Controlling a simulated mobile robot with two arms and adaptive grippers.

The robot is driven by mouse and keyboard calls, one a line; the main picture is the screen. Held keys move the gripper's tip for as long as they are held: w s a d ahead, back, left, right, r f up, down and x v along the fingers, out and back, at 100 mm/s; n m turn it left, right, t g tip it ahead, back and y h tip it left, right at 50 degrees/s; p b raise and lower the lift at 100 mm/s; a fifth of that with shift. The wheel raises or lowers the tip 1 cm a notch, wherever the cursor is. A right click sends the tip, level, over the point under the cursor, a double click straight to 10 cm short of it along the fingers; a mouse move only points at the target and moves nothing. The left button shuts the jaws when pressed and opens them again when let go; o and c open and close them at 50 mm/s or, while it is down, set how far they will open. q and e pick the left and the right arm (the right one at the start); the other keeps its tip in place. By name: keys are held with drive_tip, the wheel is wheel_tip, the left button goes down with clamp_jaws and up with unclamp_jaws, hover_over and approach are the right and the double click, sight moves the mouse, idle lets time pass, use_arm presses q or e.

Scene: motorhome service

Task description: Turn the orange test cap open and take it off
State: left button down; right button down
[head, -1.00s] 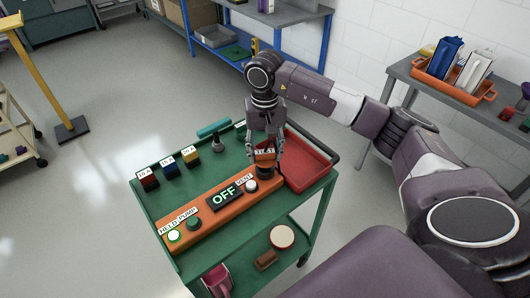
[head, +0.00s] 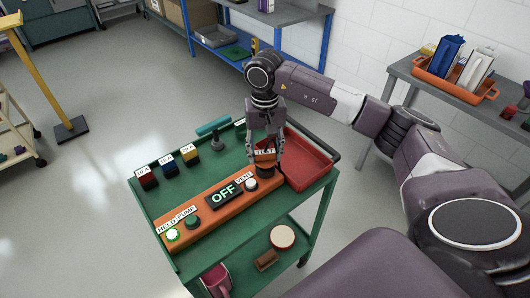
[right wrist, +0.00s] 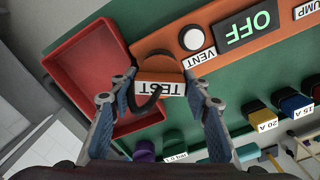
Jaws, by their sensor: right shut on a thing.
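The orange test cap (right wrist: 160,67) sits at the end of the orange panel in the right wrist view, with a white TEST label (right wrist: 158,88) beside it. My right gripper (right wrist: 160,75) has its two fingers on either side of the cap and is shut on it. In the head view my right gripper (head: 266,162) points down at the panel's far right end and hides most of the cap. A dark round base (head: 265,171) shows beneath it. A dark curved loop (right wrist: 149,103) crosses the label in the wrist view. My left gripper is not in view.
A red tray (head: 307,163) stands close right of my gripper. Labelled blocks and a teal T-handle (head: 213,127) stand behind.

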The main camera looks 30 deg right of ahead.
drive_tip(key=shift+f+b, duration=0.9)
drive_tip(key=shift+f, duration=0.15)
drive_tip(key=c, duration=1)
unclamp_jaws()
wheel_tip(320, 180, up, 12)
